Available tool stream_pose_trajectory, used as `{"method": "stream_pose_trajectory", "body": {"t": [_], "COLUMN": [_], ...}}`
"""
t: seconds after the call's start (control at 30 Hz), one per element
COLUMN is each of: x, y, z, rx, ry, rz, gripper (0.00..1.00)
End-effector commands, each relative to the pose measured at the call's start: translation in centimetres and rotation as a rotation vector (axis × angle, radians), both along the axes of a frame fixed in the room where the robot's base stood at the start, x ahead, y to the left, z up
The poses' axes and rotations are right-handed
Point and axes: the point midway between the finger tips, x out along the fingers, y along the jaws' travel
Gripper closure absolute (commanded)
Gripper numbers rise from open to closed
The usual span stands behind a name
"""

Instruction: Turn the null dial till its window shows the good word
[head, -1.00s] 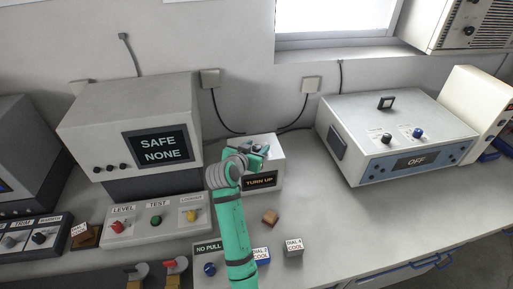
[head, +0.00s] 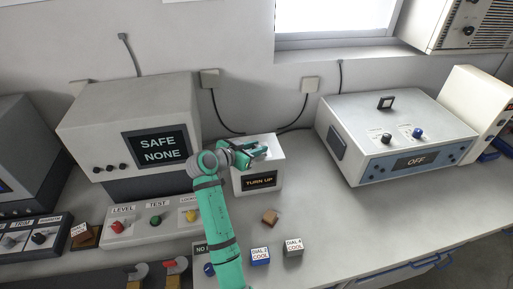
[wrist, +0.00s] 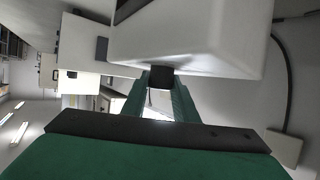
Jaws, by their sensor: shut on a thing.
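A white box (head: 270,176) stands on the bench against the wall. Its dark window (head: 261,181) reads TURN UP. My gripper (head: 259,149) is at the top of this box. In the wrist view its green fingers (wrist: 161,88) are shut on a dark knob (wrist: 160,75) that sticks out from the white box, which also shows in the wrist view (wrist: 195,40). The knob is hidden by the gripper in the head view. No label naming the dial is readable here.
Left is a grey console (head: 110,122) with a SAFE NONE screen, behind a LEVEL/TEST button panel (head: 152,228). A brown block (head: 270,216) and two small blocks, DIAL 2 COOL (head: 260,256) and DIAL 4 COOL (head: 293,247), lie in front. An instrument reading OFF (head: 395,150) stands right.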

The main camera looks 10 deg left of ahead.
Motion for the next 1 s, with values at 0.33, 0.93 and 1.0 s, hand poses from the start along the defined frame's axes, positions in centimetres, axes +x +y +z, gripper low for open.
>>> {"method": "stream_pose_trajectory", "body": {"t": [0.33,0.93,1.0], "x": [0.06,-0.01,-0.01], "y": [0.11,-0.02,-0.02], "z": [0.04,-0.08,-0.08], "rx": [-0.001,0.0,0.001], "ry": [0.002,0.001,0.002], "rz": [-0.247,-0.38,-0.379], "gripper": [0.96,0.96,0.96]}}
